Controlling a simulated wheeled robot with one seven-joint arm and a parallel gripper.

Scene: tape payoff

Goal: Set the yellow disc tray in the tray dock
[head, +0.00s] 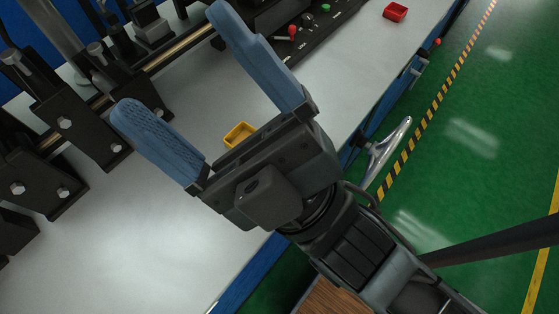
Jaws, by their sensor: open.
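A small yellow tray (229,142), which looks like the yellow disc tray, sits on the worktop. It shows just beyond the gripper's palm, between the finger bases, and the palm partly hides it. I cannot tell whether anything lies in it or whether the gripper touches it. I cannot make out a tray dock for certain.
Black brackets with bolts (65,124) and a metal shaft stand at the left. A black control panel (323,25) with knobs lies at the back. A small red tray (396,12) is at the back right. The left-front worktop (130,240) is clear.

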